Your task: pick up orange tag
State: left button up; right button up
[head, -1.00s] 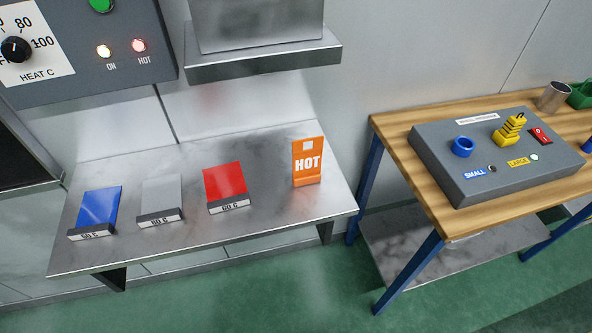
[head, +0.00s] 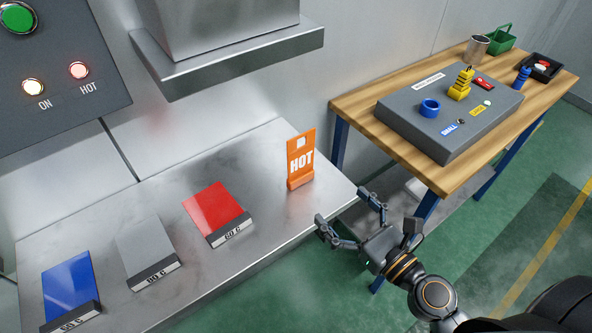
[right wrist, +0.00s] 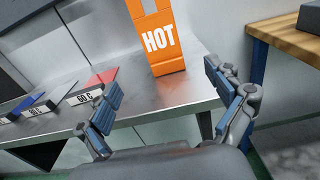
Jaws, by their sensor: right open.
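The orange tag (head: 301,160) with white "HOT" lettering stands upright on the right end of the metal shelf (head: 262,243). In the right wrist view the orange tag (right wrist: 157,40) is ahead, its top cut off by the frame, between and beyond the fingers. My right gripper (head: 345,212) is open and empty, in front of the shelf's front edge and to the right of the tag, apart from it. In the right wrist view my right gripper (right wrist: 165,85) has its fingers spread wide. My left gripper is not in view.
Red (head: 217,208), grey (head: 147,248) and blue (head: 68,288) plates in dark holders lie left of the tag. A metal hood (head: 235,65) hangs above the shelf. A wooden table (head: 370,134) with a grey box (head: 450,120) stands to the right.

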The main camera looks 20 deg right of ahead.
jog(key=p, duration=0.3)
send_near(301, 163)
jog(key=shift+x, duration=1.2)
jog(key=shift+w+a+f, duration=0.1)
jog(key=shift+w+a, duration=0.1)
jog(key=shift+w, duration=0.3)
jog(key=shift+w+p, duration=0.3)
jog(key=shift+p, duration=0.15)
jog(key=p+x, duration=0.1)
jog(key=x, duration=0.2)
jog(key=shift+w+a, duration=0.15)
jog(key=shift+w, duration=0.15)
jog(key=shift+w+a, duration=0.15)
jog(key=shift+w, duration=0.35)
jog(key=c, duration=1.3)
